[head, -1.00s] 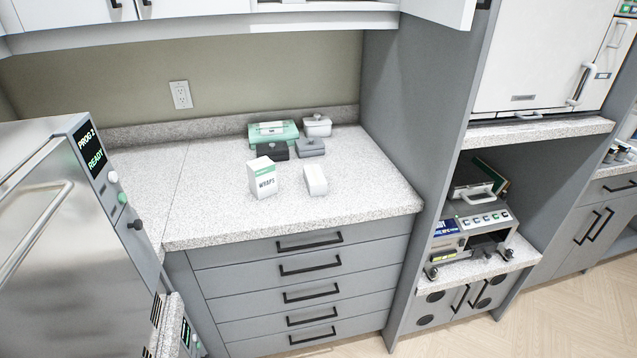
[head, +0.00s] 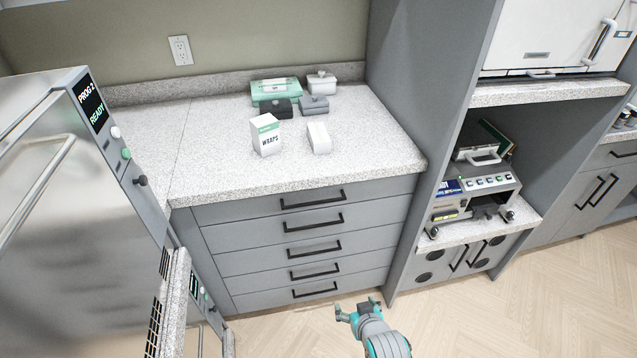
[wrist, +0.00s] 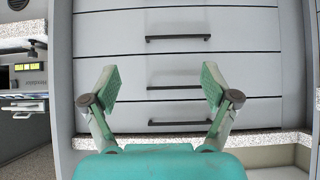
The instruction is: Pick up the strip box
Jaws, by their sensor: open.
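Several small boxes stand together on the speckled counter (head: 215,165). None carries a readable "strip" label, so I cannot tell for sure which is the strip box. They are a green box (head: 268,92) with a pale label, a black box (head: 277,109), a grey box (head: 314,107), a pale lidded box (head: 321,82), a white-and-green WRAPS box (head: 266,136) and a white rounded block (head: 319,138). My gripper (head: 358,307) is low in front of the drawers, well below and apart from these. In the wrist view my gripper (wrist: 160,85) is open and empty.
Grey drawers (head: 310,235) with black handles fill the space under the counter. A steel autoclave (head: 70,220) stands at the left. A tall grey panel (head: 420,100) bounds the counter's right, with a sealing machine (head: 475,190) beyond. The counter's left and front are clear.

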